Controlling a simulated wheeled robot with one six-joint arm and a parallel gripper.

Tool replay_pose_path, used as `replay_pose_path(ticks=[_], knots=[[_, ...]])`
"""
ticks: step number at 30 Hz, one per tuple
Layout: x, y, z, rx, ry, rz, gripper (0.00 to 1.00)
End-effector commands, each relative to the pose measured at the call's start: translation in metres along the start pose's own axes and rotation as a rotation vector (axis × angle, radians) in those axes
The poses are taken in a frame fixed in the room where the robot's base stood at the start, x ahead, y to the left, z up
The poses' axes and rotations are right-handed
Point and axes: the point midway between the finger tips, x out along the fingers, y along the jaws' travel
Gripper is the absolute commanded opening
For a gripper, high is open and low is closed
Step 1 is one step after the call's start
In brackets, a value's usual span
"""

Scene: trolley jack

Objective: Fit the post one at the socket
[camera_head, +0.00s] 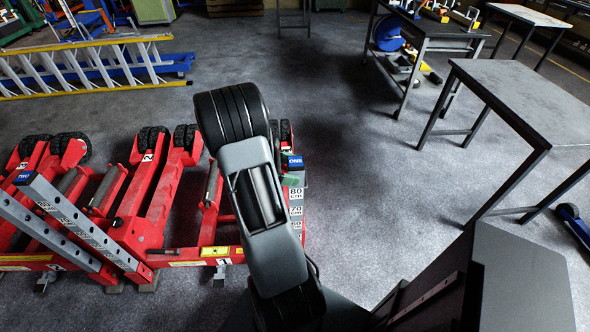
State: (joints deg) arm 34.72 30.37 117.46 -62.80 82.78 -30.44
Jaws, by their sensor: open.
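Post one (297,200) is a grey post with centimetre marks and a blue cap (295,162) reading "ONE". It stands at the right end of the red trolley jack (160,215), just right of my arm. My gripper (290,181) is mostly hidden behind my arm. Only a small greenish part shows, close beside the post below its cap. The jaws are open, but I cannot tell whether they touch the post. The post's lower end and the socket cannot be made out behind my arm.
A second grey post (75,220) with a blue cap leans over the jack at left. Yellow and blue ladders (90,68) lie behind. A metal table (530,95) stands at right, with a tool bench (430,35) beyond. The middle floor is clear.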

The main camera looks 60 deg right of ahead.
Motion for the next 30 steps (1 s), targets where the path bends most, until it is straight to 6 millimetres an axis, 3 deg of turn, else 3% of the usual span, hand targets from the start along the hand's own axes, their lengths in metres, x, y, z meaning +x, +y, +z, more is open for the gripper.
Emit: replay_pose_path(ticks=[9,15,21,30], knots=[[-0.066,0.001,0.001,0.002,0.000,0.005,0.83],[-0.100,0.001,0.001,0.002,-0.001,0.004,0.83],[-0.118,0.001,0.002,0.003,-0.004,0.002,0.83],[-0.124,0.000,0.002,0.003,-0.003,0.001,0.83]])
